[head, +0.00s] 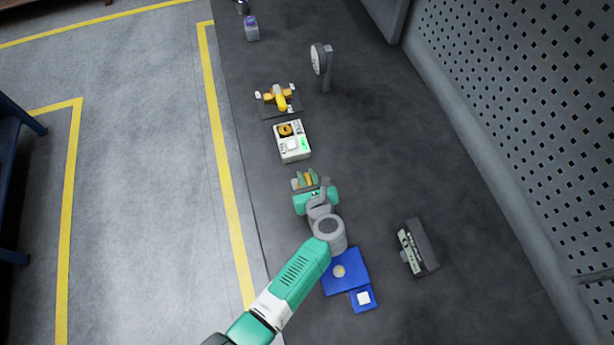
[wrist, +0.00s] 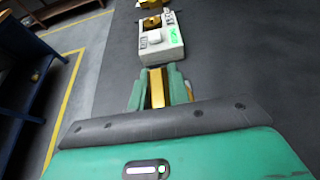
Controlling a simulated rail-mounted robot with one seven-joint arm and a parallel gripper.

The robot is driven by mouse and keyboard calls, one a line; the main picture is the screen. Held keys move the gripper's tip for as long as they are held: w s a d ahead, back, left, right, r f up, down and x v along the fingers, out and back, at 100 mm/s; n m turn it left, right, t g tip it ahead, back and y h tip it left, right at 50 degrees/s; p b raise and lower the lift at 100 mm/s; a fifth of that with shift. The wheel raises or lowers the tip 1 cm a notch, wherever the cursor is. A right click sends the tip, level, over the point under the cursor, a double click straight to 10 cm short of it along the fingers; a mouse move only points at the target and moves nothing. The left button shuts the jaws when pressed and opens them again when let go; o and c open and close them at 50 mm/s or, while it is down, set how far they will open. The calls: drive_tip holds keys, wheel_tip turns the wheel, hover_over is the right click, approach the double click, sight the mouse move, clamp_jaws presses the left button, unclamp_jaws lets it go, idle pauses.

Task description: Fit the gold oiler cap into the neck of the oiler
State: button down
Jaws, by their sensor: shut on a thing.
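My gripper (head: 306,181) is shut on a gold piece (wrist: 157,88), which looks like the gold oiler cap. In the wrist view the piece shows as a narrow upright gold block between the green fingers. Its lower end is hidden, and I cannot tell its height above the bench. In the head view my gripper is just below the white box. I cannot clearly make out the oiler or its neck. A yellow fitting with several arms (head: 278,97) stands beyond the white box, and a small grey piece with a purple top (head: 251,28) stands farther off.
The white box (head: 293,142) has a gold ring, a white block and a green display. A grey stand with a round dial (head: 321,65) is farther back. A blue tray (head: 345,284) and a grey device (head: 417,248) are nearer. The dark bench (head: 390,150) is clear to the right.

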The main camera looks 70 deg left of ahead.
drive_tip(key=shift+r, duration=0.1)
drive_tip(key=shift+r+p, duration=1.05)
drive_tip(key=shift+p, duration=0.2)
drive_tip(key=shift+p, duration=0.45)
idle(0.6)
drive_tip(key=shift+f+b, duration=0.95)
drive_tip(key=shift+f, duration=0.2)
drive_tip(key=c, duration=1.3)
unclamp_jaws()
drive_tip(key=shift+o, duration=0.2)
drive_tip(key=p+v, duration=0.1)
drive_tip(key=v, duration=0.7)
